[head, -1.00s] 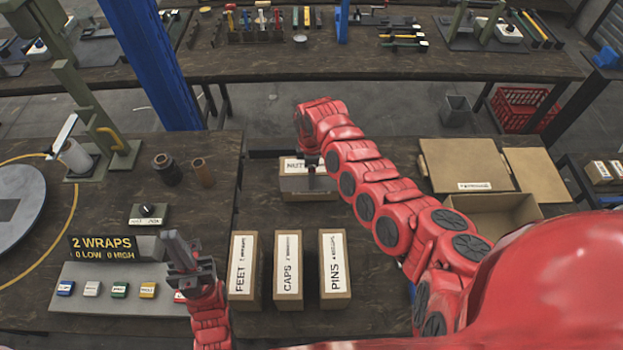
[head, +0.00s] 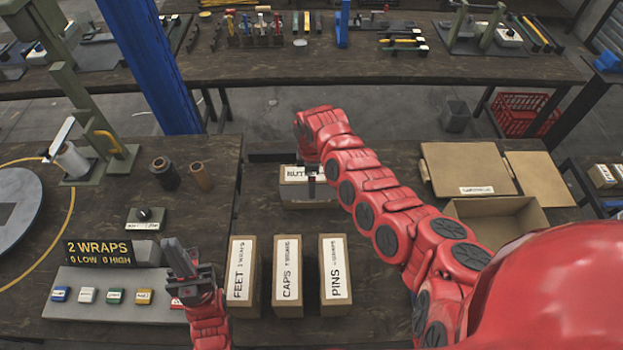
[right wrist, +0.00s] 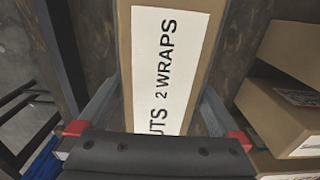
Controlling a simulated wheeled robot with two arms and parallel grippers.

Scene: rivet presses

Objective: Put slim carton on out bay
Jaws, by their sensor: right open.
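A brown carton labelled NUTS (head: 292,193) lies at the back of the middle bench, partly hidden by my right arm. In the right wrist view its white label (right wrist: 170,60) reads "2 WRAPS". My right gripper (head: 312,185) is over this carton, open, with a finger along each side; contact cannot be told. Three cartons, FEET (head: 243,298), CAPS (head: 288,297) and PINS (head: 336,293), stand in a row nearer me. Which carton is the slim one is not marked, and no out bay is identifiable. My left gripper (head: 174,246) looks shut and empty, left of the FEET carton.
A panel with coloured buttons (head: 130,313) and a "2 WRAPS" sign (head: 98,249) is at left, near a green press (head: 92,115) and a round plate (head: 20,215). An open cardboard box (head: 500,208) is at right. Bench between NUTS and the front cartons is clear.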

